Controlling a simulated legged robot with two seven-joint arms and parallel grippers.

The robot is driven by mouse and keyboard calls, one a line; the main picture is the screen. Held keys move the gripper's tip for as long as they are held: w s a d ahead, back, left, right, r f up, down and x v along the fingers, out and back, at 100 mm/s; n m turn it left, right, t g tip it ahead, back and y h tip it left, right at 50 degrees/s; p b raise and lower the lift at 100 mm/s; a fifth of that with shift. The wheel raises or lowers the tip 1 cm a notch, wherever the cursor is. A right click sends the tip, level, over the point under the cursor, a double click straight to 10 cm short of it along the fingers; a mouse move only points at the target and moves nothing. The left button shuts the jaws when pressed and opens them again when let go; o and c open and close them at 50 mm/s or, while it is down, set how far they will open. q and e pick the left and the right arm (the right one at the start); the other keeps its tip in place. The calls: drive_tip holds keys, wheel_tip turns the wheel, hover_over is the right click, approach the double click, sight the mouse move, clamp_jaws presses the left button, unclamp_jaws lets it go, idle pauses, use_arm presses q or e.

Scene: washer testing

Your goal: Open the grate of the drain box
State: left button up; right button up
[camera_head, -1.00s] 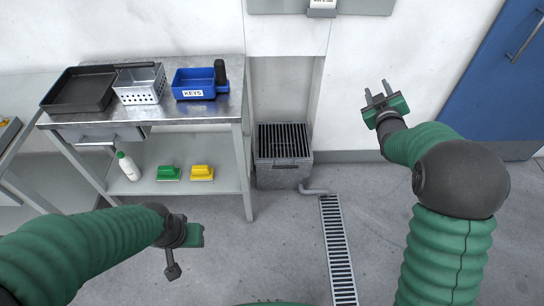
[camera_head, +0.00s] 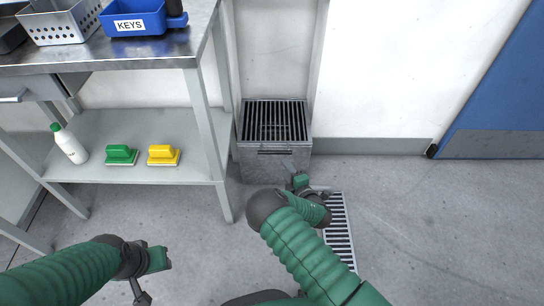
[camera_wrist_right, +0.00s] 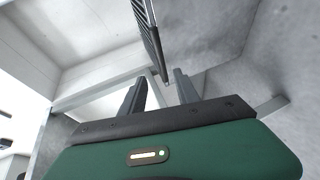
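The drain box (camera_head: 262,170) is a grey metal box against the wall, with a dark slotted grate (camera_head: 274,120) lying flat across its top. A dark slot or handle (camera_head: 275,152) is on its upper front face. My right gripper (camera_head: 291,174) is low in front of the box's right side; I cannot tell whether it touches. In the right wrist view my right gripper (camera_wrist_right: 160,90) has its two fingers apart with nothing between them. A dark slatted edge shows above the fingers there. My left gripper (camera_head: 146,280) is at the lower left, away from the box; its fingers are unclear.
A metal table (camera_head: 110,60) stands left of the box, its leg close by. A floor drain (camera_head: 338,235) lies right of my right arm.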

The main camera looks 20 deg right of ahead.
sight(275, 153)
drive_tip(key=b+x, duration=0.2)
drive_tip(key=x, duration=0.2)
drive_tip(key=b+x, duration=0.2)
drive_tip(key=x, duration=0.1)
drive_tip(key=b+x, duration=0.2)
drive_tip(key=x, duration=0.2)
drive_tip(key=shift+w+d+f, duration=0.25)
drive_tip(key=shift+d+f, duration=0.05)
drive_tip(key=shift+f, duration=0.2)
drive_tip(key=shift+w+a+r, duration=0.1)
drive_tip(key=shift+w+r, duration=0.05)
drive_tip(key=shift+w, duration=0.2)
clamp_jaws()
drive_tip(key=shift+s, duration=0.1)
